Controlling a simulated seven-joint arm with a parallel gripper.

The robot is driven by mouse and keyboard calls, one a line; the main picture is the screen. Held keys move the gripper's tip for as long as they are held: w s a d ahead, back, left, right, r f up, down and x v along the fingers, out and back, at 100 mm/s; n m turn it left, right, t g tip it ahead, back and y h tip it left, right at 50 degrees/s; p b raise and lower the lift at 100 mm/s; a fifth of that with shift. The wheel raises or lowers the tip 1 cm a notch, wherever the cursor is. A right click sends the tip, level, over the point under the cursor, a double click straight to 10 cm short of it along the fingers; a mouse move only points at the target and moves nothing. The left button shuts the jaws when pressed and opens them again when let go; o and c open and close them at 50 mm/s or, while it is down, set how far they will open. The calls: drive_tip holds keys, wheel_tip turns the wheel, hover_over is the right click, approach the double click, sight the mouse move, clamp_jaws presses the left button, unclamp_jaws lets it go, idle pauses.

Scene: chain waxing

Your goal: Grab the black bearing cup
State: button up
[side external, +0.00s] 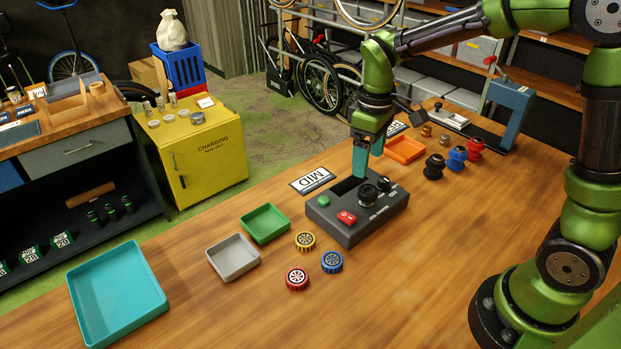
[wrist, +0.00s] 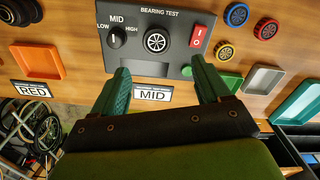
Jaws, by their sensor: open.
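The black bearing cup (side external: 367,194) sits upright on top of the dark bearing test box (side external: 345,226). In the wrist view its round spoked top (wrist: 156,42) shows in the middle of the box (wrist: 130,68), between the knob and the red switch. My gripper (side external: 367,166) points down just behind and above the cup, its teal fingers apart and empty. In the wrist view the gripper (wrist: 160,80) has one finger on each side, and the cup lies ahead of the fingertips, roughly centred between them. The fingers do not touch it.
Yellow (side external: 304,241), blue (side external: 332,262) and red (side external: 297,278) cups lie in front of the box. Green (side external: 265,210), grey (side external: 233,272) and orange (side external: 421,150) trays stand nearby. Black (side external: 434,172), blue and red spool-like parts stand right. The table's right foreground is clear.

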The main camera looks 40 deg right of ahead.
sight(367, 189)
wheel_tip(367, 189, down, 3)
drive_tip(key=f, duration=0.5)
drive_tip(key=shift+s+d+f, duration=0.1)
drive_tip(key=shift+s+d, duration=0.1)
drive_tip(key=shift+d, duration=0.1)
drive_tip(key=c, duration=1.2)
drive_tip(key=shift+c, duration=0.2)
drive_tip(key=shift+r, duration=0.2)
